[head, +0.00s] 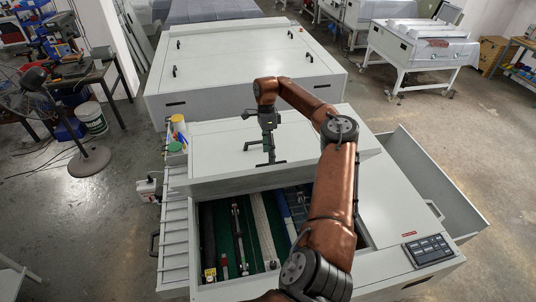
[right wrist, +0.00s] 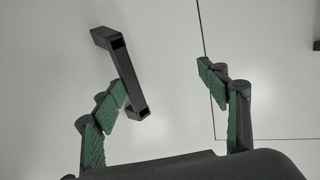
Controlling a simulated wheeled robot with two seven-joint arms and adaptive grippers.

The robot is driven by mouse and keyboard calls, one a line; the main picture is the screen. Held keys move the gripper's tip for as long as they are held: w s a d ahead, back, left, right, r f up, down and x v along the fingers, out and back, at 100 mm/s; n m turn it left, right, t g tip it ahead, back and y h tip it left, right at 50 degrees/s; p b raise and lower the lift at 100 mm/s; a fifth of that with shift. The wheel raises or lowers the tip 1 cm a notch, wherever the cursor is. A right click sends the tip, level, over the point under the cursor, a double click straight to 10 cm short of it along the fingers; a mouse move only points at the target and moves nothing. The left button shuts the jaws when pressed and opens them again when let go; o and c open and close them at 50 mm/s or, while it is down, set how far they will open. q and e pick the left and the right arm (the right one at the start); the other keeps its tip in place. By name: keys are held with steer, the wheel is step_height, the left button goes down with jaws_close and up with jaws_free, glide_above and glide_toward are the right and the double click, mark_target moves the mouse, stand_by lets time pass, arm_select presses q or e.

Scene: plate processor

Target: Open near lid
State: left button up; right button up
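The near lid (head: 220,143) is a pale grey panel with a thick front face on the processor in the head view. An open bay (head: 232,228) with rollers shows in front of and below it. I cannot tell how far the lid is tilted. A black bar handle (head: 251,146) is on the lid; a black handle (right wrist: 126,75) also shows in the right wrist view. My right gripper (head: 270,162) is over the lid, fingers down, beside the handle. In the right wrist view its fingers (right wrist: 163,80) are spread; the left one overlaps the handle; contact is unclear. My left gripper is out of view.
Behind stands a larger pale cover (head: 245,55) with several black handles. A control panel (head: 427,249) is at the machine's front right. Bottles (head: 178,132) stand at the lid's left. A fan (head: 85,160) and bucket (head: 91,119) stand on the floor left.

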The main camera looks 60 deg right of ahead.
steer(key=shift+s+a, duration=0.4)
steer(key=c, duration=0.5)
steer(key=shift+w+d+f, duration=0.1)
steer(key=shift+w+f, duration=0.05)
steer(key=v, duration=1.3)
steer(key=shift+a, duration=0.25)
